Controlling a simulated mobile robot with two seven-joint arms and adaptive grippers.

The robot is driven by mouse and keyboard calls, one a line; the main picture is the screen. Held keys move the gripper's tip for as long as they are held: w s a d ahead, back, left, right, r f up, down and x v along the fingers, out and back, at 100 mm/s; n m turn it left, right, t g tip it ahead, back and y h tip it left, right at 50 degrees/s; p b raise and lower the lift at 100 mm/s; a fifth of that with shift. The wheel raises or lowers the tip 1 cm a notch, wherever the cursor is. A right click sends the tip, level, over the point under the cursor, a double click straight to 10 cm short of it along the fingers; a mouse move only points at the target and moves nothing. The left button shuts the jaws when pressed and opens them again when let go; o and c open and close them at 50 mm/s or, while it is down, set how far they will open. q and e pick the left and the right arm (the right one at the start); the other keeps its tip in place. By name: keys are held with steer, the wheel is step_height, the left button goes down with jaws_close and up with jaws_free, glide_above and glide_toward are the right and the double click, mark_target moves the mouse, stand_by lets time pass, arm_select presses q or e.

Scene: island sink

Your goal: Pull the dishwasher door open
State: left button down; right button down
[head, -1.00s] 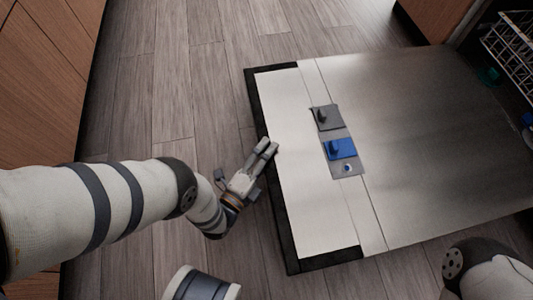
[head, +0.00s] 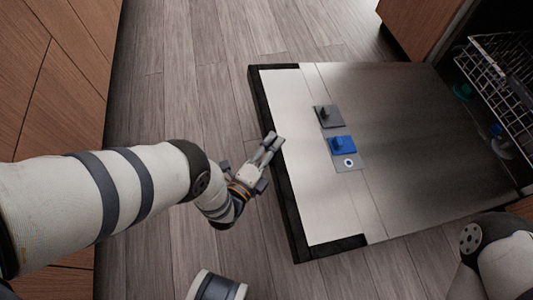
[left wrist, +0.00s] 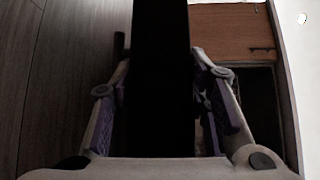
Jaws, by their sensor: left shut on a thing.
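The dishwasher door (head: 420,130) is a steel panel with a black edge. It is swung far down, with its inner face up, in the middle right of the head view. My left gripper (head: 274,142) is at the door's outer edge, near the middle of that side. In the left wrist view the dark door edge (left wrist: 160,100) runs between the two fingers, and the gripper is shut on it. The lower finger is partly hidden. My right gripper is out of the picture; only part of that arm shows at the lower right.
A grey and blue detergent dispenser (head: 341,144) sits on the door's inner face. A wire rack (head: 500,80) shows inside the dishwasher at the upper right. Wooden cabinets (head: 60,80) stand at the left. Bare wood floor (head: 185,100) lies between them and the door.

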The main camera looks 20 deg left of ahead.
arm_select(q)
steer(key=shift+w+d+r+p, duration=0.1)
steer(key=shift+d+r+p, duration=0.05)
steer(key=shift+r, duration=0.45)
steer(key=shift+w+d+r+p, duration=0.1)
steer(key=shift+r+p, duration=0.05)
steer(key=shift+r, duration=0.45)
steer(key=shift+f, duration=0.1)
steer(key=c, duration=0.9)
jaws_free()
steer(key=shift+f, duration=0.1)
